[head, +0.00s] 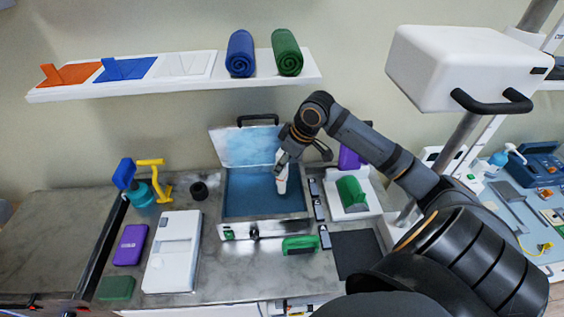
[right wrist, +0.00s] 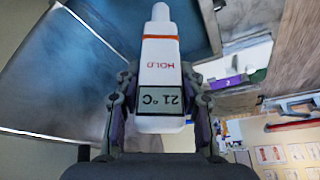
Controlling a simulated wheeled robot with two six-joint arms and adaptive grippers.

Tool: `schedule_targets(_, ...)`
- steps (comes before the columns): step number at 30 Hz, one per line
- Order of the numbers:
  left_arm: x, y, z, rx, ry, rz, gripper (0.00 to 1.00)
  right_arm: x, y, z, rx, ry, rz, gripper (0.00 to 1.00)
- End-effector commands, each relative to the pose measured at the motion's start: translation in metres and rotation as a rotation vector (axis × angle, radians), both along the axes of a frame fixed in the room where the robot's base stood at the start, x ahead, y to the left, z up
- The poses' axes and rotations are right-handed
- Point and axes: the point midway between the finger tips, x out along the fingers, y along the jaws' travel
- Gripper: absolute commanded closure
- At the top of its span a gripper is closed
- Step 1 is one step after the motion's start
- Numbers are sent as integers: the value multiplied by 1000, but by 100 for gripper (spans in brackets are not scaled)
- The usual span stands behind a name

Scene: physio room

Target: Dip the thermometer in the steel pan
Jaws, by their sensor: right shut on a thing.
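The steel pan (head: 275,228) is a box with its lid (head: 247,146) raised at the back and a blue inside. My right gripper (head: 285,162) is over the pan's right half and shut on the white thermometer (head: 281,184). The thermometer hangs roughly upright with its tip down over the blue. I cannot tell whether the tip touches it. My left gripper is out of view.
A white tray with a green item (head: 352,192) stands right of the pan. A green block (head: 300,245) lies just in front. A shelf (head: 170,87) is above.

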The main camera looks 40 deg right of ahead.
Motion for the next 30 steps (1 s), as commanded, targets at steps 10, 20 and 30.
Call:
schedule_targets(10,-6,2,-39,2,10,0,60,0,0,-35,-1,0,0,100)
schedule_targets(20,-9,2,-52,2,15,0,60,0,0,-62,0,0,-1,100)
schedule_targets(30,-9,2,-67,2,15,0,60,0,0,-94,2,0,-1,100)
